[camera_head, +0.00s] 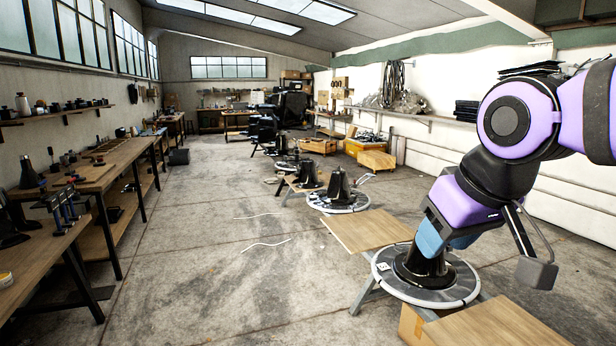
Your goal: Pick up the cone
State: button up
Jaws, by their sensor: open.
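Several dark cone-shaped things are in view, and I cannot tell which one is the cone. A black cone (338,186) stands upright on a round grey disc (352,204) near the middle. Another black cone (309,175) stands just behind it. A dark cone-like piece (28,172) stands on the left workbench. A black flared piece (410,268) on the nearest disc (397,286) is partly hidden by my arm. My gripper (486,254) hangs in front of and above this disc. Its fingers are apart, with nothing seen between them.
Wooden boards (366,231) lie between the discs, and another board (495,326) is at the front right. The workbench (110,168) runs along the left wall. White strips (265,245) lie on the concrete floor, which is otherwise mostly clear in the middle. A wall shelf (425,119) is at the right.

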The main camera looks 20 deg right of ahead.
aim_at(308, 175)
jog(key=i, duration=8.55)
jog(key=i+z, duration=0.45)
jog(key=i, duration=0.2)
jog(key=i+j+z, duration=0.2)
jog(key=i+z, duration=0.25)
jog(key=i, duration=0.15)
